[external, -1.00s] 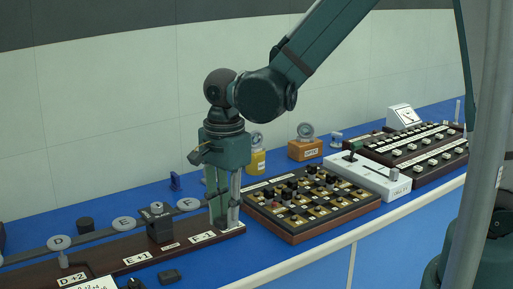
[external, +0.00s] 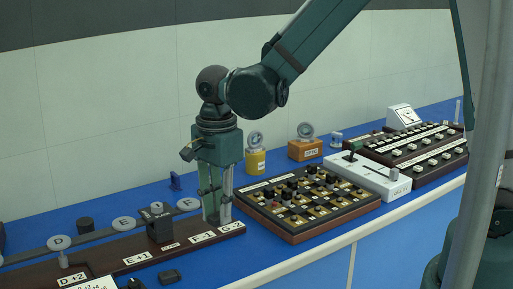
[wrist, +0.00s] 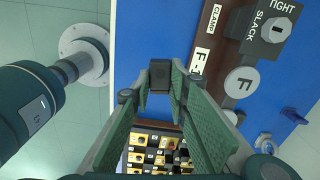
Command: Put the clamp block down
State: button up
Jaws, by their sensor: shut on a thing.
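A small dark block, which I take to be the clamp block (wrist: 160,72), is between the fingertips of my gripper (wrist: 161,84) in the wrist view. The gripper is shut on it. Blue bench top lies behind the block in that view, with the rail board to its right. In the external view my gripper (external: 215,220) points down at the right end of the rail board (external: 190,239), by the F-1 and G-2 labels. The block cannot be made out there, and I cannot tell its height above the surface.
A dark clamp housing with a TIGHT/SLACK knob (wrist: 270,30) stands on the rail board, beside a round F disc (wrist: 242,82). A grid tray (external: 300,234) of small pieces is right of the gripper. Blue bench runs along the front, with a small dark piece (external: 170,275).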

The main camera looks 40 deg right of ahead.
jog(key=shift+m, duration=0.4)
jog(key=w+a+r, duration=0.1)
jog(key=w+a, duration=0.3)
jog(key=w, duration=0.1)
jog(key=w+a+r+p, duration=0.1)
jog(key=w+a, duration=0.3)
jog(key=w, duration=0.2)
jog(key=w+a+r+p, duration=0.1)
jog(key=w+a, duration=0.3)
jog(key=w, duration=0.1)
jog(key=shift+w+a, duration=0.2)
jog(key=shift+w, duration=0.05)
jog(key=w+a+m+p, duration=0.1)
jog(key=w+a+p, duration=0.1)
jog(key=w+a, duration=1)
jog(key=shift+w+a+r, duration=0.2)
jog(key=shift+w+a, duration=0.1)
jog(key=shift+w, duration=0.7)
send_over(87, 220)
jog(key=shift+f+p, duration=0.3)
jog(key=shift+f, duration=2.85)
jog(key=shift+f, duration=1.85)
jog(key=shift+f, duration=0.15)
jog(key=o, duration=0.9)
